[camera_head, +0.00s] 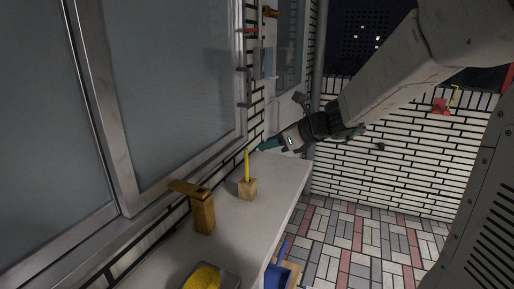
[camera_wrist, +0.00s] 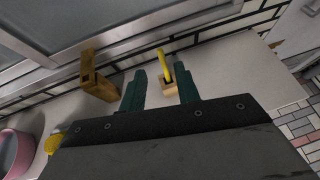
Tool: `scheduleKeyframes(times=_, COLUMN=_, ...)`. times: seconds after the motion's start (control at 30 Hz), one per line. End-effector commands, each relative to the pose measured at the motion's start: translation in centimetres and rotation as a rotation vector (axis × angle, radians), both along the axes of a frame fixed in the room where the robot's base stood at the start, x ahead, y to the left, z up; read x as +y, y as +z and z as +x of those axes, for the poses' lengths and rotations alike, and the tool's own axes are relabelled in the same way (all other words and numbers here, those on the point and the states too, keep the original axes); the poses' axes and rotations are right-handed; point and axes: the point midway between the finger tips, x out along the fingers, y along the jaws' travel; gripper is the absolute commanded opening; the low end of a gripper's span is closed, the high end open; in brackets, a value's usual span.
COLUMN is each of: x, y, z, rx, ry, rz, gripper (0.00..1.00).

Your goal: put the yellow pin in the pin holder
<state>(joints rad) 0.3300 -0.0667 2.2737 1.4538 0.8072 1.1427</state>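The yellow pin (camera_head: 247,163) stands nearly upright, its lower end at the top of a small wooden block, which looks like the pin holder (camera_head: 247,189), on the white counter. How deep it sits in the block cannot be told. In the wrist view the yellow pin (camera_wrist: 166,66) and the block (camera_wrist: 169,88) show close to the right finger. My gripper (camera_head: 267,145) is just beyond the pin and to its right in the head view. Its teal fingers are apart and nothing is held between them in the wrist view (camera_wrist: 158,78).
A taller wooden stand with a flat top (camera_head: 203,213) is left of the block. A yellow sponge (camera_head: 204,278) in a tray and a blue container (camera_head: 277,275) are at the near end. A window (camera_head: 165,80) borders the counter (camera_head: 262,215). A pink bowl (camera_wrist: 13,152) shows at left.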

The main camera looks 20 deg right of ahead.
Motion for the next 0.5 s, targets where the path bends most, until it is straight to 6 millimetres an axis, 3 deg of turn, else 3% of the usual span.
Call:
scheduleKeyframes(times=0.33, x=-1.1, y=1.3, z=-2.1, rx=-0.003, ry=0.012, rz=-0.011, gripper=0.32)
scheduleKeyframes(times=0.43, x=0.5, y=1.5, z=-3.6, rx=-0.033, ry=0.115, rz=-0.1, gripper=0.32)
scheduleKeyframes(times=0.5, x=2.7, y=1.5, z=-6.2, rx=-0.078, ry=0.271, rz=-0.234, gripper=0.32)
